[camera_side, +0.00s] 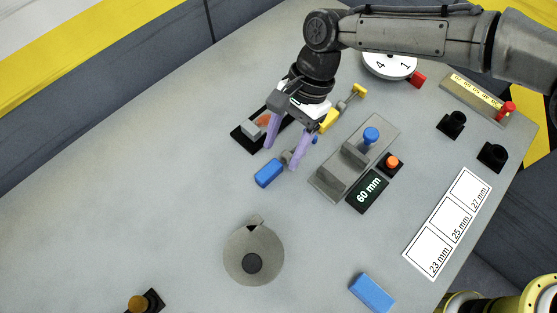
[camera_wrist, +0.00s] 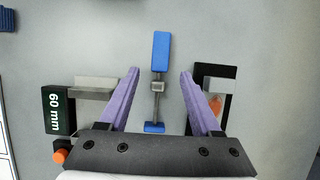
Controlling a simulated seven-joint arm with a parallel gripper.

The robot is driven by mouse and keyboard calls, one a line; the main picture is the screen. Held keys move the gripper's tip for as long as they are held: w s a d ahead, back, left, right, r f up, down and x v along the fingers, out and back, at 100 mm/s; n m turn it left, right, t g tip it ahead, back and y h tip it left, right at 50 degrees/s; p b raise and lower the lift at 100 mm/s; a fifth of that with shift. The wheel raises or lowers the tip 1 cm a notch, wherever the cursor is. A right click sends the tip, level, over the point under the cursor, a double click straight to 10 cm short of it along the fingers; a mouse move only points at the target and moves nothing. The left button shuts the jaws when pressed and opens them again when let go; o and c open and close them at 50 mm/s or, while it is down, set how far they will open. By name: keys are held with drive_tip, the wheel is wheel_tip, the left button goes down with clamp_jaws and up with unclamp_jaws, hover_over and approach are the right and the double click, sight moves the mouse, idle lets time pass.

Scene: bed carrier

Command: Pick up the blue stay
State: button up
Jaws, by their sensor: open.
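The blue stay (camera_side: 268,174) lies on the grey table, with a blue block at one end, a thin grey rod with a collar, and a smaller blue end piece. In the wrist view the blue stay (camera_wrist: 161,52) runs lengthwise between my fingers, its blue block reaching beyond the fingertips. My gripper (camera_side: 283,158) has two purple fingers pointing down, one on either side of the stay. In the wrist view my gripper (camera_wrist: 160,73) is open, with a clear gap on both sides of the rod. The fingers' height above the table is hard to tell.
A grey block fixture with a blue knob (camera_side: 371,135) and a 60 mm display (camera_side: 368,190) stand right of the stay. A black frame (camera_side: 242,135) lies left, a yellow piece (camera_side: 329,121) behind. A grey round holder (camera_side: 253,263) and another blue block (camera_side: 372,292) are nearer. The left table is clear.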

drive_tip(key=shift+x, duration=1.35)
clamp_jaws()
drive_tip(key=shift+r, duration=0.1)
